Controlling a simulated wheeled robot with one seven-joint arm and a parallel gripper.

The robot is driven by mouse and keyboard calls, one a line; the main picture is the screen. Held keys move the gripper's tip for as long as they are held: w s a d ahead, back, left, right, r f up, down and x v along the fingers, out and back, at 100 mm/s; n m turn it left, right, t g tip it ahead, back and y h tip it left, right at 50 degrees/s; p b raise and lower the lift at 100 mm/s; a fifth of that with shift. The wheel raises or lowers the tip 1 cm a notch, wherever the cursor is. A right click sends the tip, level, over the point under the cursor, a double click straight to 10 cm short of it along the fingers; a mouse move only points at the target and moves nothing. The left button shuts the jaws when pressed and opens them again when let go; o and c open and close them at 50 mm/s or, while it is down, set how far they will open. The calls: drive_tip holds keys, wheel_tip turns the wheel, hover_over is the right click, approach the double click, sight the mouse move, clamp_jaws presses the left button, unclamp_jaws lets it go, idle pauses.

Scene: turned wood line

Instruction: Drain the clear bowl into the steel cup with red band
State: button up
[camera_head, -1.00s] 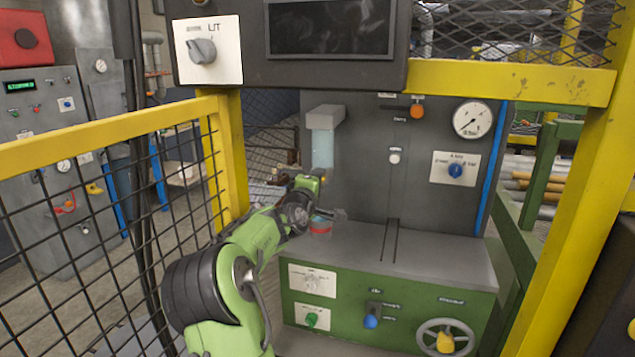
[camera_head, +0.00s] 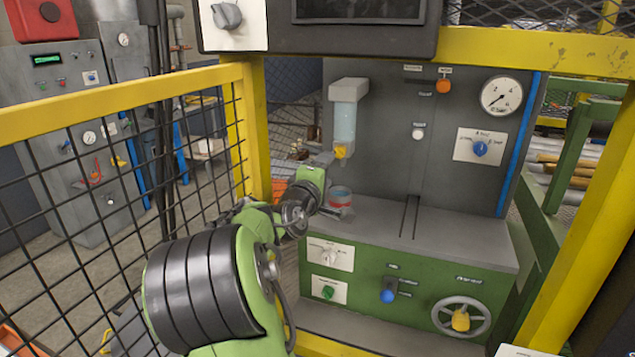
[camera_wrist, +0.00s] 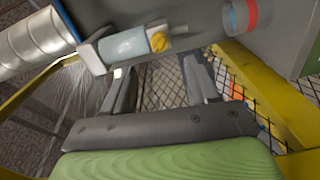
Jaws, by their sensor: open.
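The clear bowl (camera_head: 345,122) hangs upright under a grey cap on the machine's panel, with pale bluish liquid visible. A yellow knob (camera_head: 340,151) sits at its bottom end. The steel cup with red band (camera_head: 340,194) stands on the grey ledge below the bowl, partly hidden by my wrist in the head view. In the wrist view the bowl (camera_wrist: 125,46) and yellow knob (camera_wrist: 158,42) lie just beyond my fingertips, and the cup (camera_wrist: 240,17) is at upper right. My gripper (camera_wrist: 157,66) is open and empty, apart from the knob.
A yellow mesh fence (camera_head: 110,120) stands left of my arm, and a yellow post (camera_head: 590,220) at right. The ledge (camera_head: 460,235) right of the cup is clear.

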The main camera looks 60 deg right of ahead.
drive_tip(key=a, duration=0.3)
drive_tip(key=s+a, duration=0.1)
drive_tip(key=a, duration=0.1)
drive_tip(key=shift+a, duration=0.15)
idle(0.3)
